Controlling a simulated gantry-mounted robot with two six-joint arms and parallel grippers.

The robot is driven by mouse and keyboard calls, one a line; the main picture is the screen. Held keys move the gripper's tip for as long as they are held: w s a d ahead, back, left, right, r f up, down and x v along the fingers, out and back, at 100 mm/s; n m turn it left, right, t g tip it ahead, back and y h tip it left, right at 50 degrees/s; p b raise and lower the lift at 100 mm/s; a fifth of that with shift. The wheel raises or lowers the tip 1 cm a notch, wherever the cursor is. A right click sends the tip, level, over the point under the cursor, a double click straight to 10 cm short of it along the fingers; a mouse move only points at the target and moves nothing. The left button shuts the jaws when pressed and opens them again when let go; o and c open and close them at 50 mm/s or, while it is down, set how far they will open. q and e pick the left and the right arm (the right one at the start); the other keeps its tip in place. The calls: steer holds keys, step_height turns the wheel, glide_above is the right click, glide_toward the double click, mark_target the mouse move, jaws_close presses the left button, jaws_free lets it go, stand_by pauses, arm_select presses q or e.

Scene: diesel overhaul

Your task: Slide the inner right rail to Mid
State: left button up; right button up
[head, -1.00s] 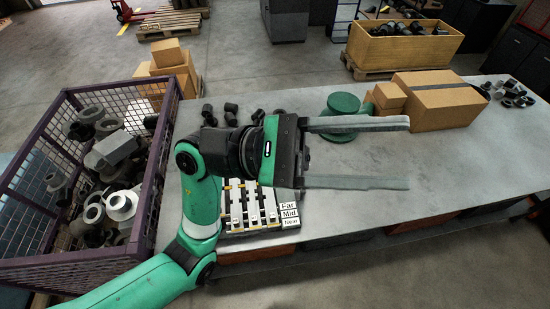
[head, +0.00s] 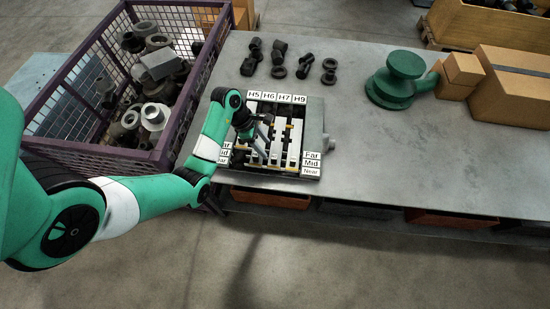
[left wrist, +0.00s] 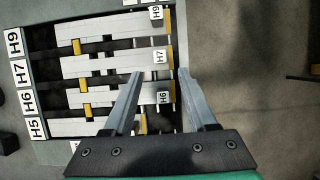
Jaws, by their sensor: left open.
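The rail block (head: 312,125) stands on the bench, with columns marked H5, H6, H7 and H9 and side labels Far, Mid and Near. The inner right rail, marked H7 (head: 279,137), is a pale bar between the H6 and H9 bars. In the left wrist view the H7 rail (left wrist: 110,66) runs sideways, with its tag and a yellow piece at the right end. My left gripper (head: 262,148) is open above the block. In the wrist view its fingertips (left wrist: 159,73) lie either side of the H7 and H6 tags; contact cannot be told. My right gripper is not in view.
A purple mesh crate (head: 95,152) of metal parts stands left of the block. Dark fittings (head: 281,52) lie behind it. A green flanged part (head: 397,78) and cardboard boxes (head: 512,85) stand to the right. The bench front right is clear.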

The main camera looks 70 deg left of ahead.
mark_target(273, 156)
arm_select(q)
steer(key=b+x, duration=0.2)
steer(key=x, duration=0.7)
steer(key=shift+w+d+f, duration=0.1)
steer(key=shift+w+f, duration=0.05)
steer(key=shift+f, duration=0.05)
jaws_close()
steer(key=shift+r, duration=0.1)
stand_by(0.8)
